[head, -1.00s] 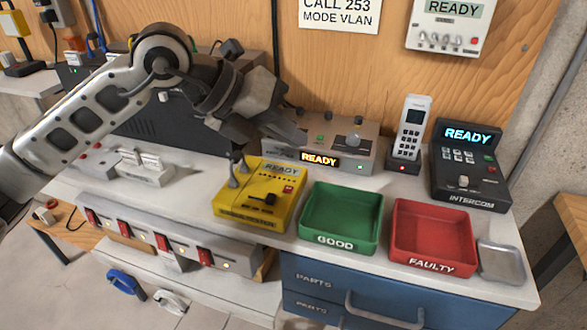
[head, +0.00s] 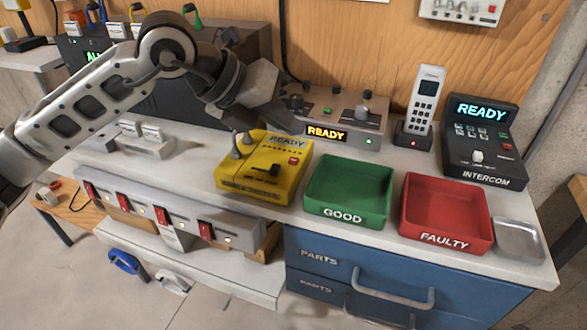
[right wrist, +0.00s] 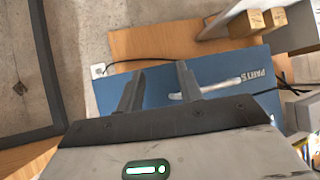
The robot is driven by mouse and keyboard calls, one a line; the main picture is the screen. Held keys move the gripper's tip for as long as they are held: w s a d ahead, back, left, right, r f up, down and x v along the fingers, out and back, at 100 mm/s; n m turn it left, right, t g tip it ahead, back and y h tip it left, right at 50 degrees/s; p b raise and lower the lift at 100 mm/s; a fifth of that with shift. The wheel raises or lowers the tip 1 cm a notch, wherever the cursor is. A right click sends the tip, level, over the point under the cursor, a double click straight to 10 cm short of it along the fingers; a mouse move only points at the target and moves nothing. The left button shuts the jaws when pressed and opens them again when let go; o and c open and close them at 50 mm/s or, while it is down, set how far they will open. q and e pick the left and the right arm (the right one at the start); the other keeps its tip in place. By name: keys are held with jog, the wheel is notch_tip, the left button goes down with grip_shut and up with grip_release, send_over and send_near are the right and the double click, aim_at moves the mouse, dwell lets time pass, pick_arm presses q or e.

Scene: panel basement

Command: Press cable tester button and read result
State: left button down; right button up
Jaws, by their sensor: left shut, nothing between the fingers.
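The yellow cable tester (head: 235,176) lies on the workbench in the head view. Its small screen (head: 287,142) reads READY. A small red button (head: 293,160) sits at its right side, and a black slider (head: 265,170) is near its middle. Two grey plugs stand at its back left. My left gripper (head: 283,122) is shut and empty, in the air above and behind the tester, apart from the button in the picture. My right gripper (right wrist: 160,82) shows in the right wrist view with its fingers apart and nothing between them, above a blue drawer front.
A green GOOD tray (head: 347,213) and a red FAULTY tray (head: 445,236) stand right of the tester. Behind are a grey box (head: 345,128) showing READY, a handset (head: 425,95) and an intercom (head: 486,142). A switch strip (head: 180,227) runs along the front left.

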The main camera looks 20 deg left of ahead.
aim_at(287, 165)
pick_arm(q)
jog(key=shift+f+b, duration=0.5)
jog(key=shift+f, duration=0.45)
jog(key=shift+f+b, duration=0.55)
jog(key=shift+f, duration=0.15)
pick_arm(e)
jog(key=shift+w+a+f+m, duration=0.15)
jog(key=shift+a+f+m, duration=0.15)
jog(key=shift+a, duration=0.15)
jog(key=shift+d+f, duration=0.1)
jog(key=shift+d, duration=0.05)
pick_arm(q)
jog(key=shift+f+b, duration=0.4)
jog(key=shift+b, duration=0.2)
pick_arm(e)
jog(key=shift+f, duration=0.5)
pick_arm(q)
jog(key=shift+f+b, duration=0.45)
pick_arm(e)
jog(key=shift+f, duration=0.4)
pick_arm(q)
jog(key=shift+r, duration=0.1)
jog(key=shift+r+p, duration=0.5)
jog(key=shift+r, duration=0.25)
pick_arm(e)
jog(key=shift+r, duration=0.5)
